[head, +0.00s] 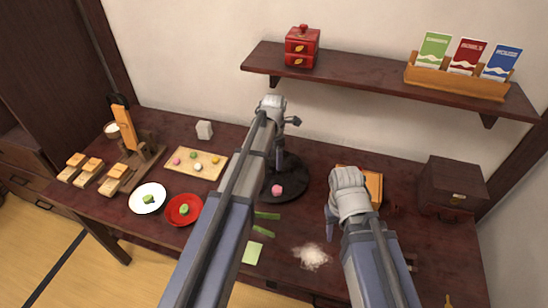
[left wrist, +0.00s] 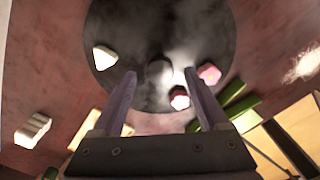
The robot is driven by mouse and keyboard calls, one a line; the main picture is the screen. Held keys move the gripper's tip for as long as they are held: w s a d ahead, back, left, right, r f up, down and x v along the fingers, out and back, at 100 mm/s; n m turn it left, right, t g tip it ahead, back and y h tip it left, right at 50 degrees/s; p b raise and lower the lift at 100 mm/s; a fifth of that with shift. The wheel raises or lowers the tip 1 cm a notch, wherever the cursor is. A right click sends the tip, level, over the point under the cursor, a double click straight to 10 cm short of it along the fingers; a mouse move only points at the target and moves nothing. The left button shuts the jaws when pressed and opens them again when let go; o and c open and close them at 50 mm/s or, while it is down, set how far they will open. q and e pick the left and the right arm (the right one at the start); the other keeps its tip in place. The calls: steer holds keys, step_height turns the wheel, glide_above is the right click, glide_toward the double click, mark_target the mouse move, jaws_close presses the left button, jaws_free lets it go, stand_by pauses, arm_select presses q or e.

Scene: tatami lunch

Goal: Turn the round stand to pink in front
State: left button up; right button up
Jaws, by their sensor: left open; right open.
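The round stand (head: 296,187) is a black disc on the table, partly hidden by my left arm in the head view. In the left wrist view the stand (left wrist: 125,25) has a knob (left wrist: 159,72) at its centre. A white triangular piece (left wrist: 104,57) lies on the opposite side. My left gripper (left wrist: 159,75) is open, its fingers either side of the knob. My right gripper (head: 331,223) is open and apart from the stand.
A wooden tray of sweets (head: 214,168), a white plate (head: 137,201) and a red plate (head: 174,216) are on the left. Green strips (head: 265,215) and white powder (head: 312,256) lie in front. A dark box (head: 451,187) stands right. A shelf (head: 370,82) hangs above.

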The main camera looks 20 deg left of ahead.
mark_target(274, 163)
arm_select(q)
step_height(274, 163, up, 6)
steer(key=p, duration=0.4)
steer(key=shift+f+p, duration=0.1)
steer(key=shift+p, duration=0.3)
steer(key=shift+f, duration=0.1)
steer(key=s+d+m, duration=0.6)
steer(key=s+m, duration=0.6)
steer(key=m, duration=0.3)
steer(key=s+d+m+y, duration=0.1)
steer(key=s+d+m, duration=0.6)
steer(key=s+m, duration=0.4)
steer(key=shift+s+m, duration=0.4)
steer(key=shift+m, duration=1.8)
